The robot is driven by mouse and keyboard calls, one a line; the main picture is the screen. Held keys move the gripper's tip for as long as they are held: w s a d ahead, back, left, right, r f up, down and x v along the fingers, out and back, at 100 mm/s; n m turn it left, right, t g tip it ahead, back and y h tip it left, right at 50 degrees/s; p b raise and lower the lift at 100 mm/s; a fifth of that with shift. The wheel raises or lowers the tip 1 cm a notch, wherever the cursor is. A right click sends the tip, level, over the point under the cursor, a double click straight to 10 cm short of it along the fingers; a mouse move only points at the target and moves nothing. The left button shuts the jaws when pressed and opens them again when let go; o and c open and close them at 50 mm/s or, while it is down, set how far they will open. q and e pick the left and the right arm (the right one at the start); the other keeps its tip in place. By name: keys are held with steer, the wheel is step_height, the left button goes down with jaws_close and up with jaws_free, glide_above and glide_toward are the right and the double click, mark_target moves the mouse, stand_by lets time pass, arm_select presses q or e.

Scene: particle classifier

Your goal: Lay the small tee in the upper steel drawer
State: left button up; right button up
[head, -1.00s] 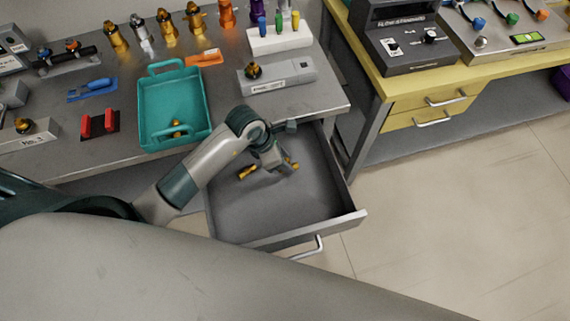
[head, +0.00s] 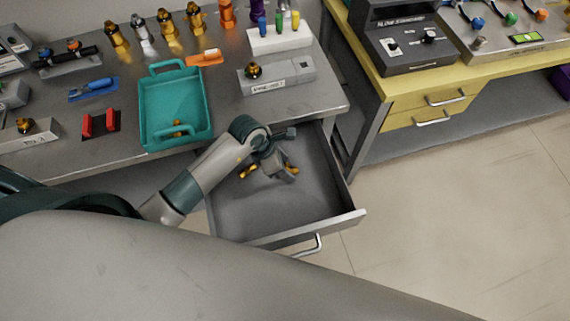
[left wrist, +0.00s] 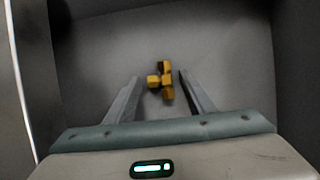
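The small tee (left wrist: 166,82), yellow-brass, lies on the grey floor of the open steel drawer (head: 240,220). In the left wrist view it shows between the ends of my two grey fingers, with a gap on each side. My left gripper (head: 270,172) reaches down into the drawer near its back; it also shows in the left wrist view (left wrist: 159,76), open. In the head view, gold bits show on both sides of the gripper; which belong to the tee is unclear. My right gripper is not in view.
A teal tray (head: 205,112) with a small brass piece stands on the steel bench above the drawer. A grey labelled block (head: 290,74) stands to its right. The drawer's front half is clear. A yellow bench (head: 400,95) stands to the right.

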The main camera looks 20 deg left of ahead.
arm_select(q)
steer(key=shift+r, duration=0.15)
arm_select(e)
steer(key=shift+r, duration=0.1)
arm_select(q)
steer(key=shift+a+r, duration=0.2)
steer(key=shift+r, duration=0.25)
steer(key=b+v, duration=0.1)
steer(key=v, duration=1)
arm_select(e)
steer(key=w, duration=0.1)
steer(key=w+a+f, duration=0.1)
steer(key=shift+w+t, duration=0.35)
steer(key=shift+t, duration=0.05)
arm_select(q)
steer(key=shift+s, duration=0.2)
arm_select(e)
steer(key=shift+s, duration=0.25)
